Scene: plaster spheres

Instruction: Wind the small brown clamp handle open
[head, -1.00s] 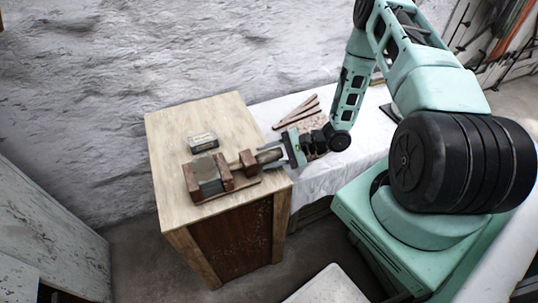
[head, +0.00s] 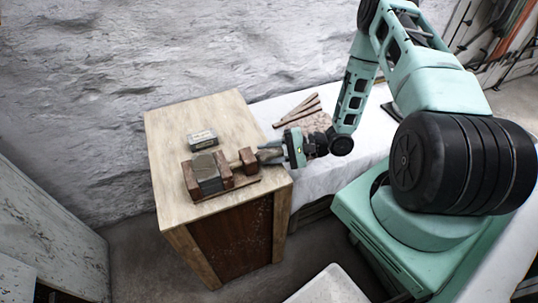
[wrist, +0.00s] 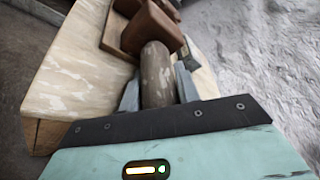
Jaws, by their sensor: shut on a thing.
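The wooden clamp (head: 224,173) lies on the cabinet top, with reddish-brown blocks on a base board. A grey piece (head: 205,163) sits between its left blocks; whether it is gripped tight I cannot tell. The small brown clamp handle (wrist: 157,72) is a worn round grip sticking out of the end block (wrist: 152,30) towards me. My gripper (head: 269,153) is shut on the handle, with one grey finger on each side of it in the wrist view. In the head view the fingers hide most of the handle.
A small grey box (head: 202,138) sits behind the clamp on the wooden cabinet top (head: 172,121). A white-covered table (head: 315,175) stands to the right, with brown sticks (head: 297,108) on it. A rough white wall runs behind. The cabinet's front left top is bare.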

